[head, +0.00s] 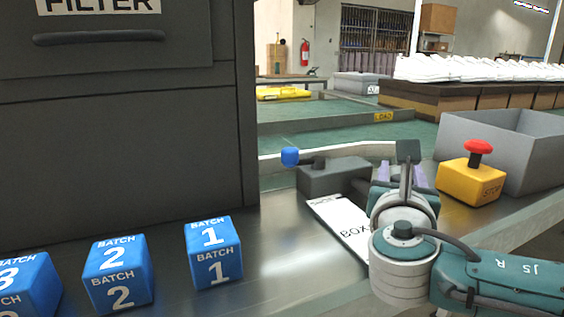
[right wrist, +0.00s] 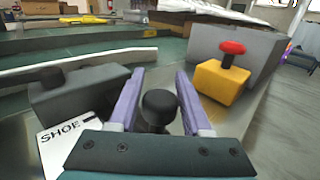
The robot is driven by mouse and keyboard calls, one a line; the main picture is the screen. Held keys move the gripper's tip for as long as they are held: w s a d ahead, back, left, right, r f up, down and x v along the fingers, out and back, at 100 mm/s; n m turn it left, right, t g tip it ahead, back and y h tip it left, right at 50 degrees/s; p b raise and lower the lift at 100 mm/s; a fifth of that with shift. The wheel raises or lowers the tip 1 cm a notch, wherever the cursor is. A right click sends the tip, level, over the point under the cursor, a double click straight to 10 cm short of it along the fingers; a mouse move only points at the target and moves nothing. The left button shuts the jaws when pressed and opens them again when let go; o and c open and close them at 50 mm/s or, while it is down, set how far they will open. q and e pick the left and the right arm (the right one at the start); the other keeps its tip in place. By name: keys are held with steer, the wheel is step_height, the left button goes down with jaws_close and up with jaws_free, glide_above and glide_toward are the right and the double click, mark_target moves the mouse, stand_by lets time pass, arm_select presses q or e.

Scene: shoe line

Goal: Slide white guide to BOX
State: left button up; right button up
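A white guide rail (head: 345,151) runs along the far side of the metal counter; it also shows in the right wrist view (right wrist: 80,65). A white label plate (head: 333,217) reads BOX in the head view; a SHOE marking on the plate (right wrist: 62,134) shows in the right wrist view. My right gripper (head: 403,172) is over the counter, right of a dark grey block (head: 332,180). In the right wrist view its lilac fingers (right wrist: 158,85) are apart, with a dark round knob (right wrist: 159,107) between them; I see no clear grip on it. What the knob joins is hidden. My left gripper is out of view.
A blue-tipped lever (head: 290,157) sticks out left of the grey block. A yellow stop box with a red button (head: 471,181) and a grey bin (head: 510,140) stand right. Blue batch cubes (head: 213,253) line the left front. A dark filter cabinet (head: 120,150) blocks the left.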

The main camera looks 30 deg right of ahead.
steer(key=o, duration=0.3)
steer(key=p+v, duration=0.2)
steer(key=v, duration=0.8)
steer(key=shift+p, duration=0.3)
